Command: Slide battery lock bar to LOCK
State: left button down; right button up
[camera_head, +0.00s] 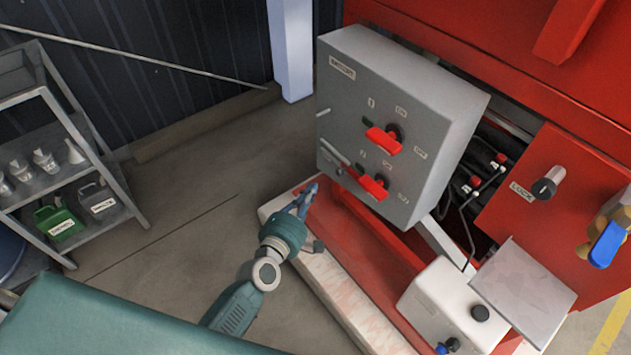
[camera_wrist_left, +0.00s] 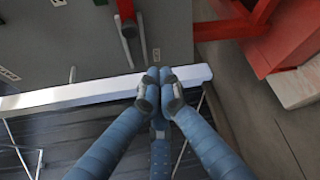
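A pale rod with a black end (camera_head: 546,187) sticks out of the red panel (camera_head: 510,215) at the right, beside a LOCK label (camera_head: 521,190). I cannot tell for sure that it is the lock bar. Dark batteries (camera_head: 485,172) with red caps sit in the recess left of the panel. My left gripper (camera_head: 306,192) is near the lower left edge of the grey switch box (camera_head: 440,100), far from the rod. In the left wrist view its blue fingers (camera_wrist_left: 160,80) are together, with nothing seen between them. My right gripper is out of view.
The switch box carries two red handles (camera_head: 384,141) and (camera_head: 374,186). A white box (camera_head: 430,298), a grey plate (camera_head: 522,292) and a blue-handled valve (camera_head: 607,243) are at the lower right. A shelf (camera_head: 65,130) stands left. Open floor lies between it and the red base.

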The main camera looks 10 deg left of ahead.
pick_arm(q)
jog(key=v, duration=0.4)
jog(key=shift+s, duration=0.2)
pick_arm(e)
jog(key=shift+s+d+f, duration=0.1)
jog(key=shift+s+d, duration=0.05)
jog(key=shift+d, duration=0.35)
